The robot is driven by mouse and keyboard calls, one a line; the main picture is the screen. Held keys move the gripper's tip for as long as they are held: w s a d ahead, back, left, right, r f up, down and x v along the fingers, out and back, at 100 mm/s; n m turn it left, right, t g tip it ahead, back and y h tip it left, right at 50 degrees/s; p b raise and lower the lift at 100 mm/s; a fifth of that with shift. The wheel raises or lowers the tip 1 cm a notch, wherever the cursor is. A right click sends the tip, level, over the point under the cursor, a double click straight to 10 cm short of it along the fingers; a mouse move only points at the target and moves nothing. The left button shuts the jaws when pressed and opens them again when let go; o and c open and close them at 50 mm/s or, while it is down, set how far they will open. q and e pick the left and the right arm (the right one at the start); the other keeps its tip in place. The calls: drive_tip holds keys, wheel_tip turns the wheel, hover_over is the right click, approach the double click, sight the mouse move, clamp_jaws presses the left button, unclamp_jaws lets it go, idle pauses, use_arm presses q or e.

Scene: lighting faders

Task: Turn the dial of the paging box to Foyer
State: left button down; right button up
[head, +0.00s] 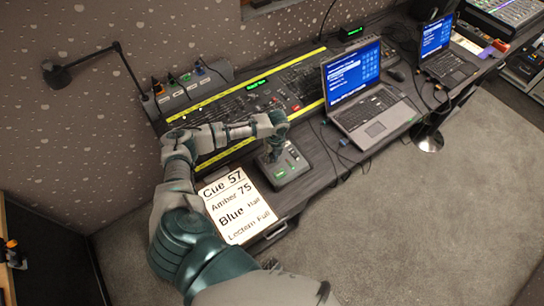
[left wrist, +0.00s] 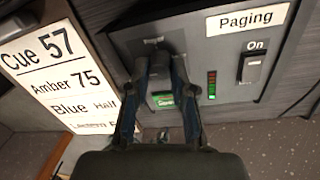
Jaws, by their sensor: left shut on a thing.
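The paging box (head: 288,169) is a dark grey box on the front of the desk. In the left wrist view its panel (left wrist: 205,60) carries a white "Paging" label and an "On" rocker switch (left wrist: 252,68). My left gripper (head: 274,150) comes down over the box's back left part. In the left wrist view the gripper (left wrist: 160,62) is shut on the dial, which is mostly hidden between its fingers. A small green display (left wrist: 163,99) shows between the fingers; its word is partly covered and I cannot read it surely. My right gripper is out of view.
A cue sheet (head: 238,207) lies left of the box. A fader console (head: 250,98) with yellow strips is behind it. An open laptop (head: 363,100) stands to the right, with cables (head: 330,145) between. A lamp arm (head: 90,58) is at the back left.

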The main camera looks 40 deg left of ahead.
use_arm(q)
drive_tip(key=shift+a+r+m+p, duration=0.1)
drive_tip(key=shift+r+m+p, duration=0.05)
drive_tip(key=shift+m+p, duration=0.8)
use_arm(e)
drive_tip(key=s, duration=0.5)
use_arm(q)
drive_tip(key=shift+m+p, duration=0.35)
drive_tip(key=shift+p, duration=0.1)
drive_tip(key=m+p, duration=0.2)
drive_tip(key=shift+m+y, duration=0.4)
drive_tip(key=m+p, duration=0.1)
drive_tip(key=m, duration=0.1)
drive_tip(key=shift+m+p, duration=0.35)
drive_tip(key=shift+m, duration=0.05)
drive_tip(key=m+p, duration=0.2)
drive_tip(key=m, duration=0.3)
drive_tip(key=shift+y, duration=0.4)
drive_tip(key=shift+m, duration=0.9)
drive_tip(key=shift+f+m+t+y, duration=0.2)
drive_tip(key=shift+m+t+y, duration=0.1)
drive_tip(key=shift+m, duration=0.8)
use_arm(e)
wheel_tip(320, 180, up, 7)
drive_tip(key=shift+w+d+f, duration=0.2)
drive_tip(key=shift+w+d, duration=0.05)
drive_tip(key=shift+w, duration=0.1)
